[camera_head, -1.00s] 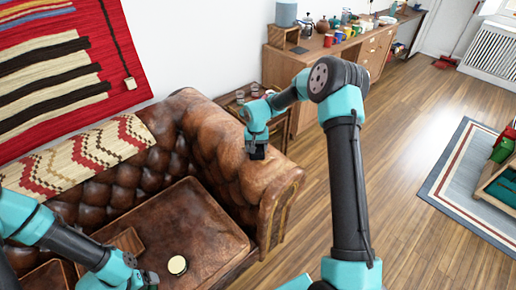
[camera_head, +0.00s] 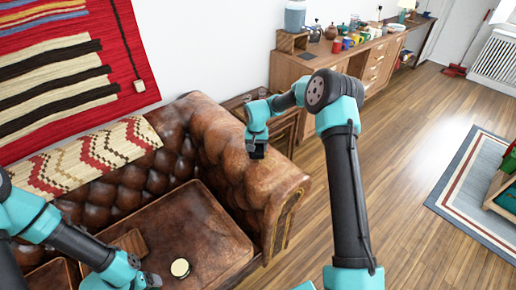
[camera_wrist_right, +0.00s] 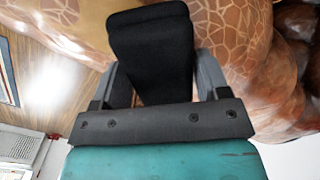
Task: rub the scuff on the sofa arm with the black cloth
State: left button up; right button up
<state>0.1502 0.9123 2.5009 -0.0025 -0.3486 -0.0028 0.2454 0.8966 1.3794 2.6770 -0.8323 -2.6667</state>
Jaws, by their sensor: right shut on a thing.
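The brown leather sofa arm (camera_head: 268,182) runs toward me in the middle of the head view; it also fills the upper part of the right wrist view (camera_wrist_right: 237,35). My right gripper (camera_head: 257,153) is over the inner top side of this arm. It is shut on the black cloth, a folded dark pad (camera_wrist_right: 155,55) that lies against or just above the leather; I cannot tell which. I cannot make out a distinct scuff; the cloth may cover it. My left gripper (camera_head: 150,279) is low at the left over the sofa seat, its fingers unclear.
A round pale-topped tin (camera_head: 180,268) lies on the seat cushion (camera_head: 205,225) beside my left gripper. A wooden sideboard (camera_head: 325,67) with mugs stands behind the sofa arm. Wooden floor (camera_head: 420,135) to the right is open up to a rug (camera_head: 455,190).

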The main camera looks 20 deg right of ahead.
aim_at(270, 163)
jog(key=shift+w+a+f, duration=0.1)
jog(key=shift+w+a, duration=0.1)
jog(key=shift+w, duration=0.4)
jog(key=shift+w+a+f, duration=0.1)
jog(key=shift+w+a, duration=0.05)
jog(key=shift+w, duration=0.45)
jog(key=shift+r, duration=0.1)
jog(key=shift+s+d+r, duration=0.1)
jog(key=shift+s+d, duration=0.2)
jog(key=shift+s, duration=0.6)
jog(key=shift+s+d+r, duration=0.1)
jog(key=shift+s+d, duration=0.15)
jog(key=shift+s, duration=0.65)
jog(key=shift+s, duration=0.1)
jog(key=shift+s+d, duration=0.1)
jog(key=shift+s, duration=0.1)
jog(key=shift+s+d+f, duration=0.1)
jog(key=shift+s+d, duration=0.1)
jog(key=shift+s, duration=0.6)
jog(key=shift+s+d+f, duration=0.1)
jog(key=shift+s+d, duration=0.1)
jog(key=shift+s, duration=0.55)
jog(key=shift+s+d+r, duration=0.1)
jog(key=shift+s+d, duration=0.2)
jog(key=shift+s, duration=0.6)
jog(key=shift+s+d+r, duration=0.1)
jog(key=shift+s+d, duration=0.15)
jog(key=shift+s, duration=0.65)
